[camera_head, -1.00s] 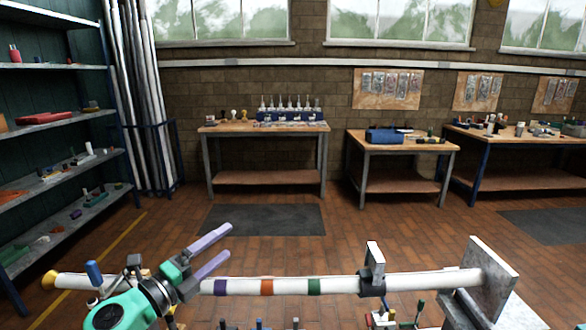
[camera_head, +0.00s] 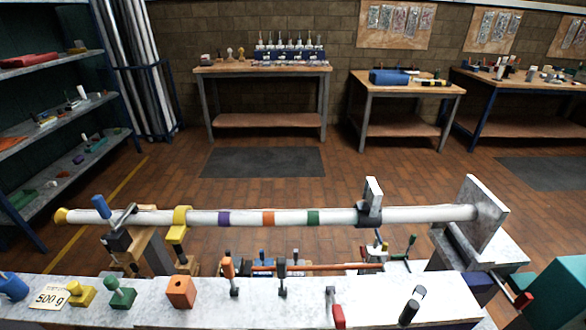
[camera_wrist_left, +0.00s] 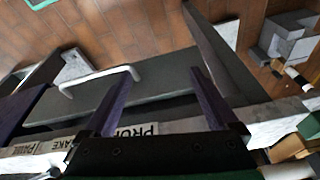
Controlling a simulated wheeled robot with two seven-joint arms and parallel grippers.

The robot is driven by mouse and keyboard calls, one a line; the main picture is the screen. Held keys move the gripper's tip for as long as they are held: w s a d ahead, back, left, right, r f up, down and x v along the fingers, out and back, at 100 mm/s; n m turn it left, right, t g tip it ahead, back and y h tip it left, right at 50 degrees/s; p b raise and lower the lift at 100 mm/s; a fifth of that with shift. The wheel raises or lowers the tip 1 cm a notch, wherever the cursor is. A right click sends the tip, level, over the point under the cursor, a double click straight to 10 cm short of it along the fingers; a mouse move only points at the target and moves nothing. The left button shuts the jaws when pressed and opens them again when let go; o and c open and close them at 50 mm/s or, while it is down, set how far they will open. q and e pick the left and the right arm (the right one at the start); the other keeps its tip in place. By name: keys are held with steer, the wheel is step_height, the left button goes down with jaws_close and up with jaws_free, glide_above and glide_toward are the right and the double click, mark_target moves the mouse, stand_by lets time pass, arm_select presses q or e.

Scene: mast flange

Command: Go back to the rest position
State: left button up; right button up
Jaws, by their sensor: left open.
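A white mast (camera_head: 340,216) with purple, orange and green bands lies level across the head view. Its right end meets an upright flange plate (camera_head: 487,212). A yellow piece (camera_head: 180,222) hangs around the mast left of the purple band, and a dark clamp (camera_head: 370,212) is around it near the right. In the left wrist view my left gripper (camera_wrist_left: 155,100) is open, its two purple fingers apart with nothing held between them. A grey surface with a white handle (camera_wrist_left: 98,78) lies beyond the fingers. Neither gripper shows in the head view now.
A pale bench (camera_head: 255,298) runs along the front, with an orange block (camera_head: 181,291), a yellow piece (camera_head: 81,292), a green piece (camera_head: 120,292) and a "500 g" card (camera_head: 49,297). Shelves stand at left. Workbenches (camera_head: 262,71) line the back wall, with open floor before them.

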arm_select(q)
steer(key=s+a+f+g+b, duration=0.1)
steer(key=s+f+b, duration=0.3)
steer(key=f, duration=1.1)
steer(key=s+f+b, duration=0.2)
steer(key=s+f, duration=0.4)
steer(key=f, duration=0.9)
steer(key=s+a+f+g+b, duration=0.1)
steer(key=s+a+f+b, duration=0.1)
steer(key=s+f, duration=0.6)
step_height(320, 180, up, 13)
steer(key=s+p, duration=0.2)
steer(key=p, duration=1)
steer(key=shift+a, duration=0.2)
steer(key=shift+f, duration=0.1)
